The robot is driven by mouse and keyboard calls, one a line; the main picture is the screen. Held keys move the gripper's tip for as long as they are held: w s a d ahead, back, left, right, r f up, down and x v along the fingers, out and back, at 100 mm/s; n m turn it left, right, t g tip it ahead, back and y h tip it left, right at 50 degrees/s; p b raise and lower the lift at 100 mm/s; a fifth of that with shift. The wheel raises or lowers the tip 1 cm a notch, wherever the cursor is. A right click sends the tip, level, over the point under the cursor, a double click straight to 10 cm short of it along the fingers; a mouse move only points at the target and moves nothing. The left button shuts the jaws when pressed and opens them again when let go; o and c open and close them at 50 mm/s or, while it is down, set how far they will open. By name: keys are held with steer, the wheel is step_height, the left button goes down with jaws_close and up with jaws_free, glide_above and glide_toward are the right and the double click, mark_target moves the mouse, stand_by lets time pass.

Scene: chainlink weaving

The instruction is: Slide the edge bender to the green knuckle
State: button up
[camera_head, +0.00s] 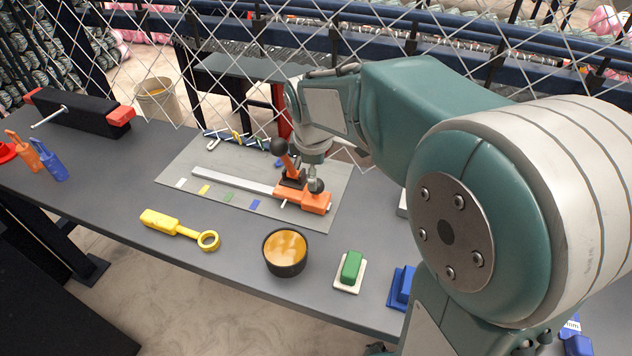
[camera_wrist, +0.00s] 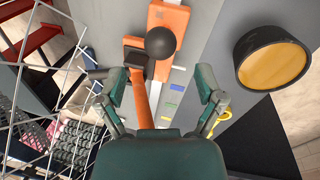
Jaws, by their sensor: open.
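The orange edge bender (camera_head: 304,199) sits at the right end of a pale rail (camera_head: 230,180) on a grey mat (camera_head: 322,222), to the right of the blue patch (camera_head: 255,204). Its orange lever ends in a black ball (camera_head: 279,146). The green patch (camera_head: 228,197) lies left of the blue one. Small coloured loops stand along the mat's back edge, a green one (camera_head: 258,142) among them. My gripper (camera_head: 313,180) is just above the bender. In the wrist view its open fingers (camera_wrist: 157,88) are on either side of the lever (camera_wrist: 142,98), with gaps.
A black cup with orange contents (camera_head: 285,252), a yellow ring-ended tool (camera_head: 178,229) and a green block on a white pad (camera_head: 351,270) stand along the front. A chain-link fence is behind the mat. The mat left of the bender looks clear along the rail.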

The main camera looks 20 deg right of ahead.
mark_target(304, 183)
steer(key=f, duration=0.3)
steer(key=w+f, duration=0.1)
steer(key=f, duration=0.1)
steer(key=shift+d+f, duration=0.1)
steer(key=shift+d, duration=0.1)
